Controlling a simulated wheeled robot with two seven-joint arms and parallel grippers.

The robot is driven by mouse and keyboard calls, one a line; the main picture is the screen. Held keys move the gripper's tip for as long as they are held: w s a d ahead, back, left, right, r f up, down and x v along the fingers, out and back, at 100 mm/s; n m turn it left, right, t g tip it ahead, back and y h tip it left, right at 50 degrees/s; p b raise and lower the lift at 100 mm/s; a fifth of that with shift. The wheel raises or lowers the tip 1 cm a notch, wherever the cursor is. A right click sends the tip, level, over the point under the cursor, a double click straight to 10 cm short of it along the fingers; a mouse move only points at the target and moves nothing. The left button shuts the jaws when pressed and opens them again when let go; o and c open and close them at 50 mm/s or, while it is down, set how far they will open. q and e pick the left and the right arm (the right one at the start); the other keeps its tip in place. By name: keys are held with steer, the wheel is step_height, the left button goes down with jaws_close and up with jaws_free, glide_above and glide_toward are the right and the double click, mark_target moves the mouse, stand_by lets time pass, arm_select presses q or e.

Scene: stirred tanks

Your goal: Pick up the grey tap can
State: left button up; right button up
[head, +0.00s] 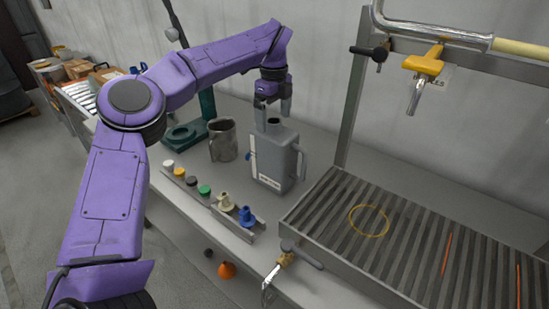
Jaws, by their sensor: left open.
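The grey tap can (272,160) stands upright on the grey table in the head view. I cannot tell whether the fingers touch the can. My purple left arm reaches in from the left. My right gripper is out of view.
A grey jug (222,140) stands just left of the can. A rail (207,198) with several coloured caps lies in front. A slatted grate (410,240) with a metal frame stands right, below a yellow-handled tap (424,64). A green stand (186,135) is behind left.

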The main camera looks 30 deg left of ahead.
arm_select(q)
step_height(320, 180, down, 4)
steer(key=shift+w+r, duration=0.1)
steer(key=shift+r, duration=0.15)
steer(key=c, duration=1.4)
steer(key=shift+r, duration=0.15)
